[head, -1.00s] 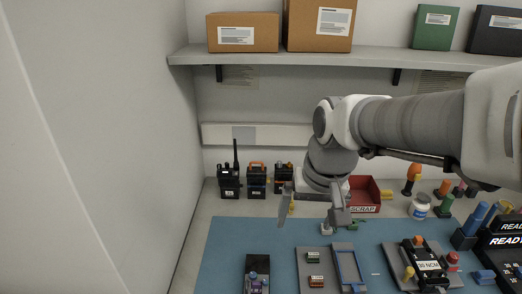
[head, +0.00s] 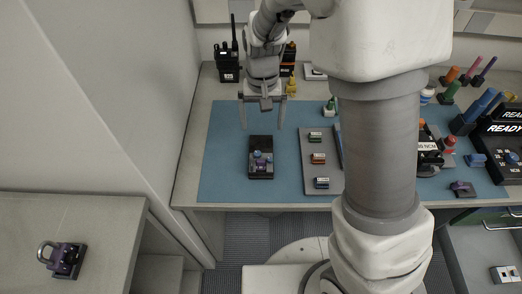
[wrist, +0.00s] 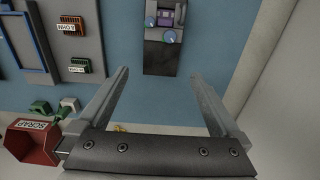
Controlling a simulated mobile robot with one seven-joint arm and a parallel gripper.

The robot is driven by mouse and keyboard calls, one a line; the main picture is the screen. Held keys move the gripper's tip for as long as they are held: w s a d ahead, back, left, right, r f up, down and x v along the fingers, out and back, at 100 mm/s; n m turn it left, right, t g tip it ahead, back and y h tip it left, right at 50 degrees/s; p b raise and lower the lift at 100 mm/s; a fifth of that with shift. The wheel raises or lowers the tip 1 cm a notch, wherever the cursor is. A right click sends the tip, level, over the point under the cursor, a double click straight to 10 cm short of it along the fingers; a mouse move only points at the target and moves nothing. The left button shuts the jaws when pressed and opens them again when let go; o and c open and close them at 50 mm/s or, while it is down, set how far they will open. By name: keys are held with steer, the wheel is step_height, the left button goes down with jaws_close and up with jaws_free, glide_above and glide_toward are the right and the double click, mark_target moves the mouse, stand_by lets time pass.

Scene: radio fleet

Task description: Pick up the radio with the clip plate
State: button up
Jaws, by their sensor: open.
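A dark radio-like unit (head: 261,170) with a blue knob and a purple part lies flat on the blue mat. In the wrist view the unit (wrist: 160,58) shows a purple piece and blue knobs near its end. I cannot tell whether it carries the clip plate. My gripper (head: 262,126) is open and empty, behind and above this unit in the head view. Both fingers (wrist: 158,75) are apart in the wrist view, with the unit beyond their tips. An upright black radio with an antenna (head: 228,66) stands at the back left; other radios are partly hidden behind my arm.
A grey tray (head: 310,178) with several small labelled modules lies right of the unit. A red scrap bin (wrist: 30,142) shows in the wrist view. A purple part with a metal loop (head: 66,260) sits on the left cabinet. The mat's left side (head: 222,160) is clear.

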mark_target(261, 146)
step_height(261, 146, down, 10)
steer(key=shift+a+r+b, duration=0.1)
steer(key=shift+a+b, duration=0.05)
steer(key=shift+b, duration=0.45)
steer(key=c, duration=1.5)
steer(key=shift+r, duration=0.1)
